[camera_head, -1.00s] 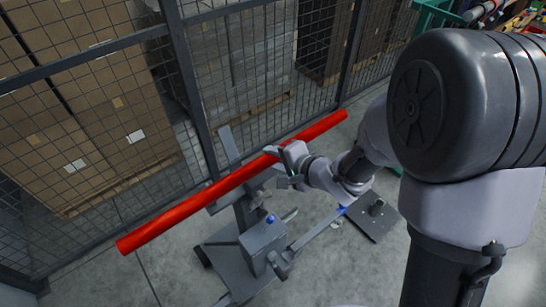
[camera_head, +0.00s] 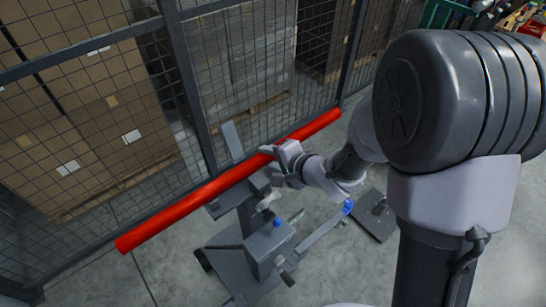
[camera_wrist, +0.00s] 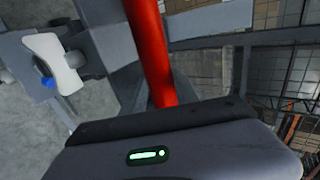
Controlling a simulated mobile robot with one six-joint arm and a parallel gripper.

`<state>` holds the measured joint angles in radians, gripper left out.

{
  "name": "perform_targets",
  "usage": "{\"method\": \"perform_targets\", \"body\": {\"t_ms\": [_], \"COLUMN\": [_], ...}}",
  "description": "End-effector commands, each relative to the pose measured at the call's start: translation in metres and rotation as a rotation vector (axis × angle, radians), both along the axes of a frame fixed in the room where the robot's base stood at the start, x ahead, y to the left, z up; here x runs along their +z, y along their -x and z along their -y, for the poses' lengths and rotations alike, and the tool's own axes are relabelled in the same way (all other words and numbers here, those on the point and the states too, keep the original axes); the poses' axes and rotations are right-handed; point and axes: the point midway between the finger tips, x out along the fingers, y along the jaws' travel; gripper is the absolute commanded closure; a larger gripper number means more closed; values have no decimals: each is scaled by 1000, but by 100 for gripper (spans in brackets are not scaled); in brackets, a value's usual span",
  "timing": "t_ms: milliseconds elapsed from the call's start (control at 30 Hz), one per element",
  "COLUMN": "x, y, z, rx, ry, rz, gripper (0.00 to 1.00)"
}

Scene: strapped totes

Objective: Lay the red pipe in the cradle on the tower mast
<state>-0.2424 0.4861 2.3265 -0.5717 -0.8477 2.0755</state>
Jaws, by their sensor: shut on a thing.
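The long red pipe (camera_head: 180,208) runs diagonally across the head view, from lower left to upper right. My gripper (camera_head: 273,157) is shut on it right of its middle. The tower mast (camera_head: 266,246) stands under the pipe on a grey base. The cradle (camera_head: 222,207) at its top is partly hidden by the pipe, with a flat grey plate (camera_head: 232,141) rising behind. The pipe crosses over the cradle; I cannot tell whether they touch. In the wrist view the pipe (camera_wrist: 150,50) runs down behind my gripper's housing, beside a white knob (camera_wrist: 57,62).
A mesh fence (camera_head: 190,80) stands close behind the pipe, with stacked cartons (camera_head: 80,150) beyond it. A dark plate (camera_head: 374,214) lies on the floor to the right of the mast. Bare floor shows at the lower left.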

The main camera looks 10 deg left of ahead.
Motion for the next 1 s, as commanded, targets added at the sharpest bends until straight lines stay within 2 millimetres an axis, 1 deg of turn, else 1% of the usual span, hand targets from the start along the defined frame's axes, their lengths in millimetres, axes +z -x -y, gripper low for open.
{"method": "perform_targets", "body": {"t_ms": [33,100,367,400,467,500,533,867,1000], "x": [-9,-13,-13,-13,-13,-13,-13,-15,-10], "y": [-1,-2,-3,-3,-3,-3,-3,-2,-2], "z": [-2,-4,-5,-5,-5,-5,-4,-4,-5], "rx": [0,-2,-4,-4,-4,-4,-4,-5,-5], "ry": [-1,-1,-1,-1,-1,-1,-1,3,2], "rz": [1,1,1,1,1,1,1,-5,-5], "gripper": [100,100,100,61,49,41,39,39,39]}}
